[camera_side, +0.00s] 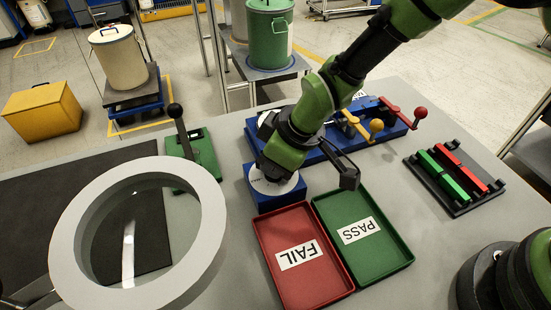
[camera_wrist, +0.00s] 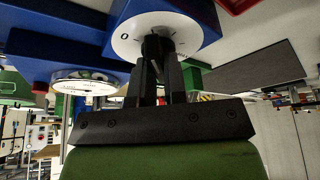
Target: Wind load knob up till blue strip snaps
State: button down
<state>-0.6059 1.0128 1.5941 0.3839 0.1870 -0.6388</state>
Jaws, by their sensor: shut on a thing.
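The load knob (camera_wrist: 154,44) is a dark grip at the centre of a white marked dial on a blue block. The white dial (camera_side: 276,181) and its blue block (camera_side: 282,199) also show in the side view, just behind the trays. My gripper (camera_wrist: 157,50) is shut on the knob, its two black fingers around it.
A red FAIL tray (camera_side: 270,238) and a green PASS tray (camera_side: 400,258) lie in front. A black rack (camera_side: 428,185) with green and red strips is at right. A ring magnifier (camera_side: 72,225) and a green lever press (camera_side: 207,153) are at left.

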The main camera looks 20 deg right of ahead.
jog(key=c, duration=1.2)
grip_release()
jog(key=shift+o, duration=0.2)
jog(key=v, duration=1)
